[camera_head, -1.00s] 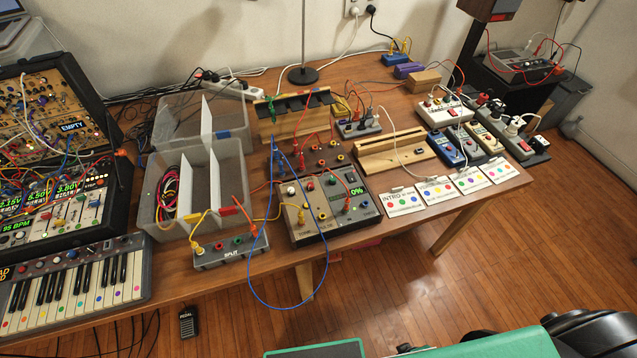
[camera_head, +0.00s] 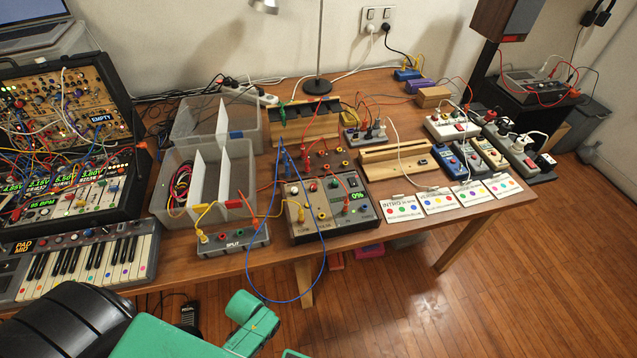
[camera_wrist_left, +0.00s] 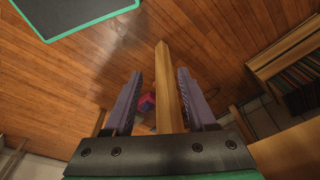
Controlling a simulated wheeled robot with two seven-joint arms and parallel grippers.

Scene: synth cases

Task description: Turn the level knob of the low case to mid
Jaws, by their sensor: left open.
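A low grey case (camera_head: 333,222) with small knobs, sockets and a green 0% display (camera_head: 358,197) stands near the table's front edge in the head view. Cables are plugged into it. Its labels are too small to read, so I cannot tell which knob is the level knob. In the left wrist view my left gripper (camera_wrist_left: 159,76) is open and empty, with floor and a wooden leg beyond its fingers. My green left arm (camera_head: 180,335) shows at the bottom of the head view, below the table front, well away from the case. My right gripper is not in view.
A blue cable (camera_head: 249,279) hangs in a loop over the front edge beside the case. A SPLIT box (camera_head: 232,242) stands left of it, cards (camera_head: 439,200) lie right. A keyboard (camera_head: 80,262) and a synth rack (camera_head: 75,105) stand at the left. The floor in front is open.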

